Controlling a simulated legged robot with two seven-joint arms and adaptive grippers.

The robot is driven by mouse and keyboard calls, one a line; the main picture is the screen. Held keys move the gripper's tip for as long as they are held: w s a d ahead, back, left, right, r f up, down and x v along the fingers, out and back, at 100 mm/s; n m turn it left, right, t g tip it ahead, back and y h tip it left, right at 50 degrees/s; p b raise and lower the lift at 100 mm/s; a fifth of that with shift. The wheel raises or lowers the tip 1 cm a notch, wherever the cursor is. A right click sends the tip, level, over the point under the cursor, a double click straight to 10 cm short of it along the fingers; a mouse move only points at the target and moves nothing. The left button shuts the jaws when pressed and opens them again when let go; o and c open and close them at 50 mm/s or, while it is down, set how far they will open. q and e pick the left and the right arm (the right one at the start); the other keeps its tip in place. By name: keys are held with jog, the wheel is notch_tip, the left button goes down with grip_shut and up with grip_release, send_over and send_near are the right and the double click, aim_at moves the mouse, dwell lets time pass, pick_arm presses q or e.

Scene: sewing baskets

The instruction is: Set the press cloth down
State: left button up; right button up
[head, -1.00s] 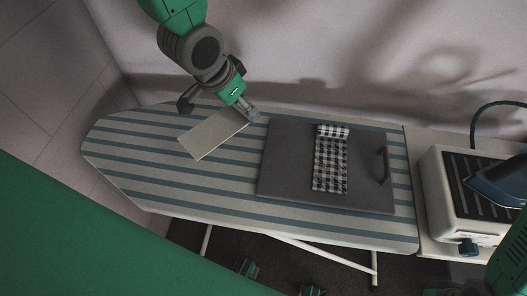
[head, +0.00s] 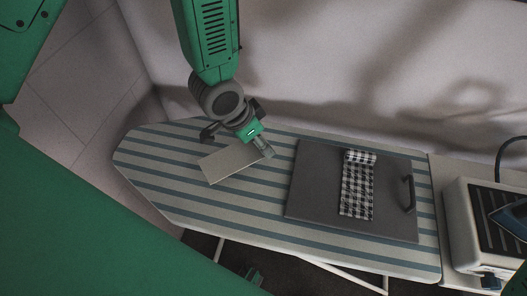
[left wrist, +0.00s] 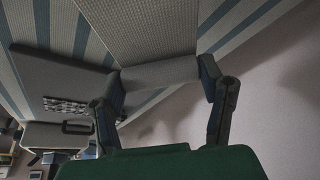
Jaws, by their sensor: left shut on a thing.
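The press cloth appears to be the plain beige-grey rectangle (head: 229,164) over the left part of the striped ironing board (head: 190,200). My left gripper (head: 264,150) is shut on its right end. In the left wrist view the fingers (left wrist: 161,72) grip the near edge strip of the cloth (left wrist: 140,25), and the rest spreads out flat beyond. I cannot tell whether the cloth touches the board along its whole length.
A dark grey flat panel (head: 310,185) with a handle (head: 409,193) lies on the board's right part. A black-and-white checked cloth (head: 356,190) lies on it. A white unit (head: 462,225) with a dark iron (head: 511,217) stands at the right. The board's left end is clear.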

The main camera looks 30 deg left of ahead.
aim_at(254, 146)
pick_arm(q)
jog(key=shift+f, duration=0.45)
jog(key=f, duration=0.1)
jog(key=a+f, duration=0.1)
jog(key=f, duration=0.1)
jog(key=shift+s+f, duration=0.1)
jog(key=shift+f, duration=0.1)
jog(key=shift+a+f, duration=0.15)
jog(key=shift+d, duration=0.2)
jog(key=o, duration=0.9)
jog(key=shift+d, duration=0.25)
jog(key=shift+o, duration=0.2)
